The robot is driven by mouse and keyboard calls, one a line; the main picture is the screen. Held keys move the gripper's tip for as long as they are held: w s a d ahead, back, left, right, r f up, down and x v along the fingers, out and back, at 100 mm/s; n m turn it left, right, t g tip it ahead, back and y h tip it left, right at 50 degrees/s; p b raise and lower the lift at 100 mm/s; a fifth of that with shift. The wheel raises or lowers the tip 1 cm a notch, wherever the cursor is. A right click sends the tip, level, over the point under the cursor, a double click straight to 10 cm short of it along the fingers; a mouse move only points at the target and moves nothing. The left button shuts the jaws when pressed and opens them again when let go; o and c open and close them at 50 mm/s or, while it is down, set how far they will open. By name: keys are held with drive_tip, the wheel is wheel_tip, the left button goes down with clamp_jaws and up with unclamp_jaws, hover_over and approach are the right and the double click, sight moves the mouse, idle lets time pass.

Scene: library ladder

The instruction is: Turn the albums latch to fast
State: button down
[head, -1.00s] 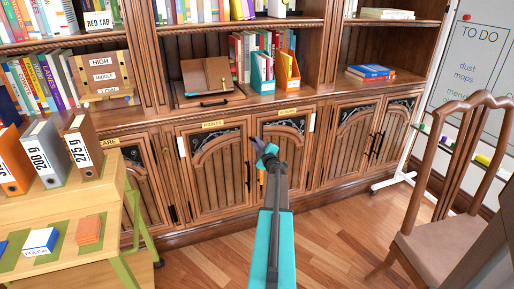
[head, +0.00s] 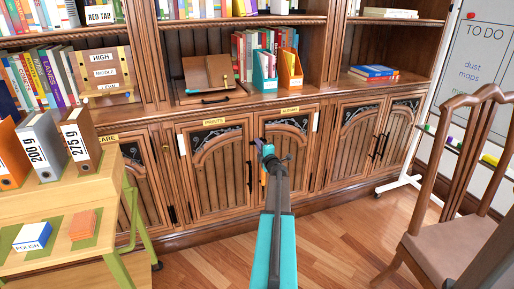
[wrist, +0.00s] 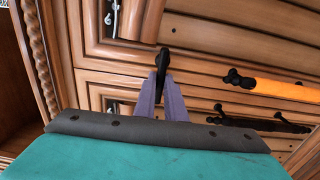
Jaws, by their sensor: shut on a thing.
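The albums door (head: 291,150) is the right door of the middle cabinet pair, under a yellow albums label (head: 290,110). It looks closed. My gripper (head: 262,147) is at this door's upper left edge. In the wrist view, my gripper's purple fingers (wrist: 165,84) are shut on a small black piece (wrist: 165,58), which appears to be the albums latch. Its lower part is hidden between the fingers, and its fast or loose setting cannot be read. An orange handle bar (wrist: 285,88) with black mounts is to the right of the fingers, apart from them.
The prints door (head: 215,170) with its black handle (head: 250,176) is close on the left. A desk with binders (head: 80,140) is at the left. A wooden chair (head: 450,200) and whiteboard stand at the right. The floor (head: 335,235) between is clear.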

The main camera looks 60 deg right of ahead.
drive_tip(key=shift+w+a, duration=0.15)
drive_tip(key=shift+w, duration=0.05)
drive_tip(key=c, duration=1.8)
unclamp_jaws()
drive_tip(key=shift+s, duration=0.1)
drive_tip(key=shift+s, duration=0.15)
drive_tip(key=shift+p+v, duration=0.65)
drive_tip(key=shift+v, duration=6.05)
